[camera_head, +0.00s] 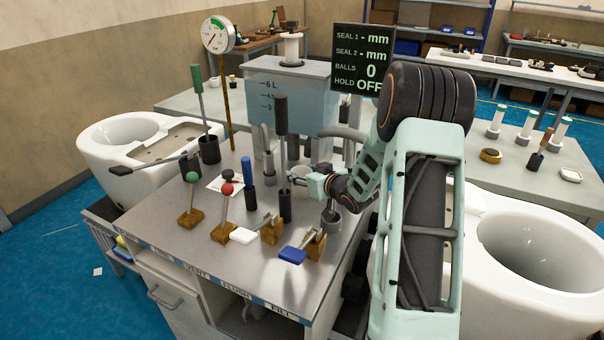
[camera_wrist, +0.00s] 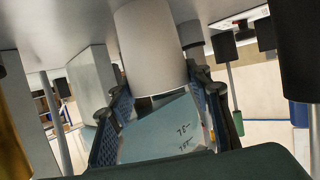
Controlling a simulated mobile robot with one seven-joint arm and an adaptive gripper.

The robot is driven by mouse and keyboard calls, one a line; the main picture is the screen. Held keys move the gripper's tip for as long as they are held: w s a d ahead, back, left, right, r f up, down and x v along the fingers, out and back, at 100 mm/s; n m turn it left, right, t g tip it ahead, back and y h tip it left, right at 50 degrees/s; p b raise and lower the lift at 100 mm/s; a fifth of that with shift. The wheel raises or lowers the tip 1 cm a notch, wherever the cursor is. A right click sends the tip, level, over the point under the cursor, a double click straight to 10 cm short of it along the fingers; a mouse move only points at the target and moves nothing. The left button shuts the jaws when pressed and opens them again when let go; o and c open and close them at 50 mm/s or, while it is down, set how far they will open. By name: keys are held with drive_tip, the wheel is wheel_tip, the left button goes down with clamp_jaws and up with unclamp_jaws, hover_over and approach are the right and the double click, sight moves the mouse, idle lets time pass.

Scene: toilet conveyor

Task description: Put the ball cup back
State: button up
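My gripper (camera_head: 298,176) is low over the middle of the steel bench, beside several upright dark holders. The wrist view is upside down. There the two fingers of my gripper (camera_wrist: 158,85) are spread, one on each side of a plain pale grey cylinder (camera_wrist: 155,45). It may be the ball cup, but its mouth and contents are hidden. The fingertips lie close to its sides; I cannot tell whether they touch. In the head view, my gripper and the things around it make the cylinder hard to pick out.
The steel bench (camera_head: 190,255) carries levers with green (camera_head: 192,178) and red (camera_head: 227,188) knobs, plus white (camera_head: 243,236) and blue (camera_head: 292,255) pedals. A tall dark handle (camera_head: 281,114) rises beside my gripper. Behind stands a water tank (camera_head: 290,85). The display (camera_head: 362,60) reads BALLS 0, HOLD OFF.

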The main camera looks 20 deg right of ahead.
drive_tip(key=o, duration=0.5)
drive_tip(key=shift+r, duration=0.15)
drive_tip(key=v, duration=1.2)
drive_tip(key=shift+p, duration=0.3)
